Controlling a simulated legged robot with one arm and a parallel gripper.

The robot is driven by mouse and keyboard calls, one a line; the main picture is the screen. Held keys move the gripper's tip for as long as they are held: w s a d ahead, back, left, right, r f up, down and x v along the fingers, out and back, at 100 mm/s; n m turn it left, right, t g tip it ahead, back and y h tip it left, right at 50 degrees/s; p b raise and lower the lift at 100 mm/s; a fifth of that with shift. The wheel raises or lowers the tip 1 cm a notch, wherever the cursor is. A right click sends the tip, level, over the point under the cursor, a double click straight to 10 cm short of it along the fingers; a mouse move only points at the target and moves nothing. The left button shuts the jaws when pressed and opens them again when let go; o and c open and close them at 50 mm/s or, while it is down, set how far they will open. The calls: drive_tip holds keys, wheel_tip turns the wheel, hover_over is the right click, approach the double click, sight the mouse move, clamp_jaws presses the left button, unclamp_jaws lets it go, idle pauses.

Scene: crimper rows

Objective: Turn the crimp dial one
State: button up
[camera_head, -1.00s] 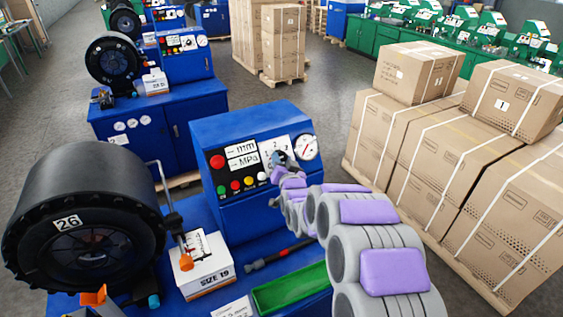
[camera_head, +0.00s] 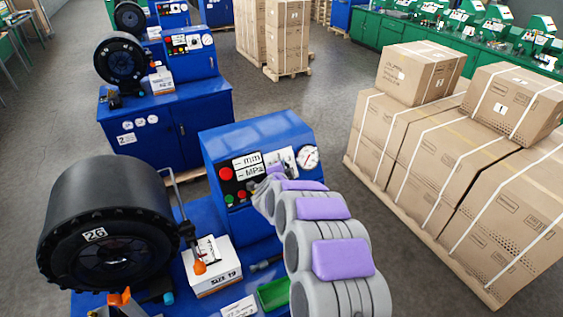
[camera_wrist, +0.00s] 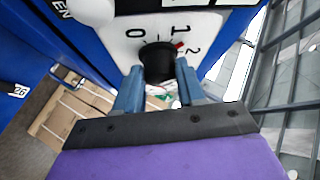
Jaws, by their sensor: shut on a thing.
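The crimp dial is a black round knob (camera_wrist: 157,62) on a white plate (camera_wrist: 118,30) marked 0, 1 and 2, in the wrist view. A red mark shows at the knob's upper right, between 1 and 2. My gripper (camera_wrist: 158,76) has its two blue fingers on either side of the knob, shut on it. In the head view my grey and purple arm reaches to the blue control box (camera_head: 262,135); the white dial plate (camera_head: 288,157) shows partly behind it, and the knob is hidden.
A black crimper head marked 26 (camera_head: 110,225) stands left of the box. A lever with an orange knob (camera_head: 199,267) is over a white SIZE 19 carton (camera_head: 214,282). A pressure gauge (camera_head: 308,157) is right of the dial plate. Strapped cartons (camera_head: 440,150) stand on the right.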

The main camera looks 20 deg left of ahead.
drive_tip(key=shift+w+d+r+m+g+h+p, duration=0.15)
drive_tip(key=shift+r+m+g+h+p, duration=0.15)
drive_tip(key=shift+m+p, duration=0.85)
drive_tip(key=shift+f+n+p, duration=0.1)
drive_tip(key=shift+n+p, duration=0.15)
drive_tip(key=shift+p, duration=0.2)
drive_tip(key=o, duration=1)
drive_tip(key=shift+d, duration=0.15)
drive_tip(key=shift+o, duration=0.2)
drive_tip(key=shift+a, duration=0.2)
